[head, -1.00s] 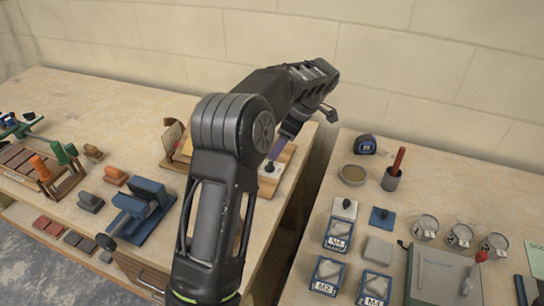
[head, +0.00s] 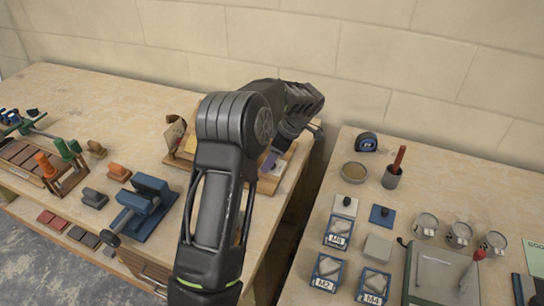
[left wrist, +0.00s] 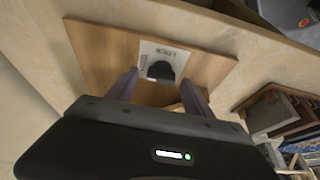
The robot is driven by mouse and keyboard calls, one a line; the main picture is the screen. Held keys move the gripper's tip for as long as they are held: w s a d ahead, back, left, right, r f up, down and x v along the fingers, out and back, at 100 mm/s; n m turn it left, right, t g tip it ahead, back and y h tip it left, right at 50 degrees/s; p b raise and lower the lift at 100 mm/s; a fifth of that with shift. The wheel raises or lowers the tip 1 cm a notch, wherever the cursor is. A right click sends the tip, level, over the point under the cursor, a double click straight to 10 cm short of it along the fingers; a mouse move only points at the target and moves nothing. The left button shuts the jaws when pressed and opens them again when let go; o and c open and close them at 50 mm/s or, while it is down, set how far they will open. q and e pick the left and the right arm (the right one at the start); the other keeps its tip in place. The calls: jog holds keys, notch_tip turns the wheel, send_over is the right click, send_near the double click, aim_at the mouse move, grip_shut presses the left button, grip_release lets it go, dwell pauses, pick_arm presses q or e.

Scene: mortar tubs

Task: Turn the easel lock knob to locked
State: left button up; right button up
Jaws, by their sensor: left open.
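The easel lock knob (left wrist: 161,71) is a dark knob on a white labelled plate (left wrist: 172,52), fixed to a wooden board (left wrist: 105,45). My left gripper (left wrist: 159,80) is open, with one finger on each side of the knob in the left wrist view. I cannot tell whether the fingers touch it. The label is too small to read. In the head view my left gripper (head: 270,162) is over the board at the right end of the left bench, and it hides the knob. My right gripper is not in view.
A blue vise (head: 140,210), wooden blocks and tools stand on the left bench. A gap separates it from the right bench, which holds labelled trays (head: 326,270), tins (head: 425,225), a tape measure (head: 366,142) and a cup (head: 391,178). A block wall stands behind.

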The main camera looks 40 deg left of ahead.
pick_arm(q)
jog(key=shift+c, duration=0.2)
grip_shut()
dwell(0.3)
